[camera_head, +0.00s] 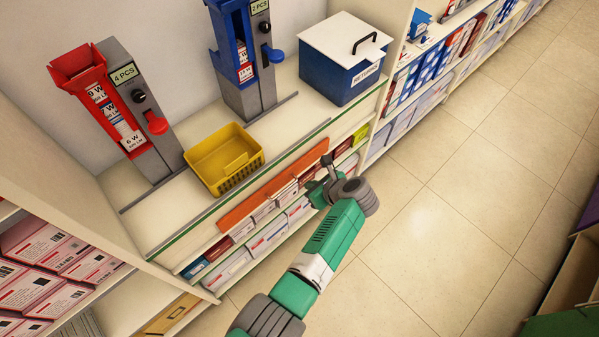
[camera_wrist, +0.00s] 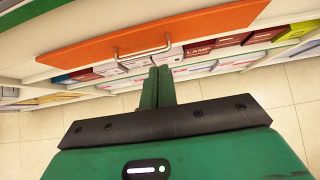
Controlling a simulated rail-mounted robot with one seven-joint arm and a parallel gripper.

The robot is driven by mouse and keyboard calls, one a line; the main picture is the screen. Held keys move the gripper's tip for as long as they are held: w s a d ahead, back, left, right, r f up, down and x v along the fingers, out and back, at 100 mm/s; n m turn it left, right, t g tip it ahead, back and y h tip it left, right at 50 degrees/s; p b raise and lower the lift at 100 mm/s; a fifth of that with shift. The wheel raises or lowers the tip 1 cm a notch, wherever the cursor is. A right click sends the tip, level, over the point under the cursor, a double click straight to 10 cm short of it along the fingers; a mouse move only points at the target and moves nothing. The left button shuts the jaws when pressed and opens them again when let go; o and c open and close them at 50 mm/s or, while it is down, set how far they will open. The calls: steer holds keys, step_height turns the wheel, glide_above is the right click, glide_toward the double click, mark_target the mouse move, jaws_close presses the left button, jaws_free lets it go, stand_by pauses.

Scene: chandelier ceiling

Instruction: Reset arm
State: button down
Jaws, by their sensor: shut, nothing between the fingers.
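My gripper (camera_wrist: 159,86) points toward the shelf front in the wrist view, its two green fingers together with nothing between them. In the head view my green and grey arm reaches up from the bottom, and the gripper end (camera_head: 328,165) is in front of the counter's edge, partly hidden by my wrist. An orange panel with a metal handle (camera_wrist: 150,40) lies just beyond the fingertips in the wrist view. The orange panel also shows in the head view (camera_head: 262,198). I cannot tell whether the fingers touch anything.
A yellow basket (camera_head: 222,160) sits on the counter. A red dispenser (camera_head: 112,105) and a blue dispenser (camera_head: 240,55) stand behind it. A blue box with a white lid (camera_head: 340,75) is at the counter's right end. Boxes fill the shelves below. The tiled floor (camera_head: 440,220) is clear.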

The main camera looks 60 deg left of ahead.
steer(key=p+v, duration=0.1)
steer(key=v, duration=0.3)
steer(key=shift+d, duration=0.1)
